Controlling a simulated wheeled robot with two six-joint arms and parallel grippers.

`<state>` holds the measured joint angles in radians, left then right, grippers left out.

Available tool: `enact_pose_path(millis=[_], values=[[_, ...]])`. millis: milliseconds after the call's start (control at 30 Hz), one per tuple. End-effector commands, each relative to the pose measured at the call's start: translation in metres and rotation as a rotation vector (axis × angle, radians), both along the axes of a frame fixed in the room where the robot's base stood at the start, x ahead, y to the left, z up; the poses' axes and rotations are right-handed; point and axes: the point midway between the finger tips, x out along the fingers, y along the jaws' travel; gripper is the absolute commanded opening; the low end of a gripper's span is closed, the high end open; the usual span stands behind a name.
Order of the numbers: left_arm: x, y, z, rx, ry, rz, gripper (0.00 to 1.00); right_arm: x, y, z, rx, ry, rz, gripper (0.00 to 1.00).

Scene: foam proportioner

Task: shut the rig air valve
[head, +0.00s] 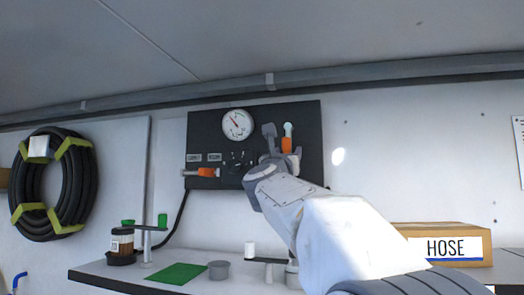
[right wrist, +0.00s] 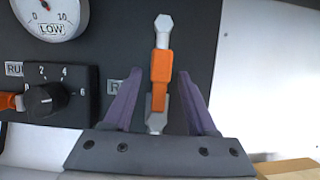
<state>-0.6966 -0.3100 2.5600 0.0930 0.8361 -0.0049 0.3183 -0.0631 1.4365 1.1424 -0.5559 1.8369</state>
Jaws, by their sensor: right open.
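The valve with an upright orange handle (head: 287,144) is at the right of the black panel (head: 305,110). Its handle (right wrist: 161,68) and pale hexagonal fitting stand in line in the right wrist view. A label beside it is partly hidden and shows only "R", so I cannot confirm it is the rig air valve. My right gripper (head: 280,143) is at the panel, also in the right wrist view (right wrist: 160,76). It is open, with one purple-grey finger on each side of the orange handle and visible gaps. My left gripper is not in view.
A second orange handle (head: 206,172) lies horizontal at the panel's lower left. A round gauge (head: 237,124) and a black numbered knob (right wrist: 42,101) are left of the gripper. Below, the shelf holds a green mat (head: 178,273), a jar (head: 122,243) and a HOSE box (head: 440,243).

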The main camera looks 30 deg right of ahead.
Motion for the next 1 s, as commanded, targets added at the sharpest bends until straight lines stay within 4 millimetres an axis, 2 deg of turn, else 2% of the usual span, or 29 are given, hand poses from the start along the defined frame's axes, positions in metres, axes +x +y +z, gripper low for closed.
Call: enact_pose_path(millis=[67,167,200,233,1000], values=[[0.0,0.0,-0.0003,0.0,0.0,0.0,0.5,-0.0002,0.0002,-0.0001,0.0,0.0,0.0,0.57],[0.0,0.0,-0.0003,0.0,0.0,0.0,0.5,-0.0003,0.0003,-0.0001,0.0,0.0,0.0,0.23],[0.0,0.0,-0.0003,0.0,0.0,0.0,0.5,-0.0003,0.0003,0.0,0.0,0.0,0.0,0.08],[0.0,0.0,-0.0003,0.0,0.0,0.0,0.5,-0.0003,0.0003,0.0,0.0,0.0,0.0,0.0],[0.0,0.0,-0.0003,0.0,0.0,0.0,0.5,-0.0005,0.0005,-0.0001,0.0,0.0,0.0,0.0]])
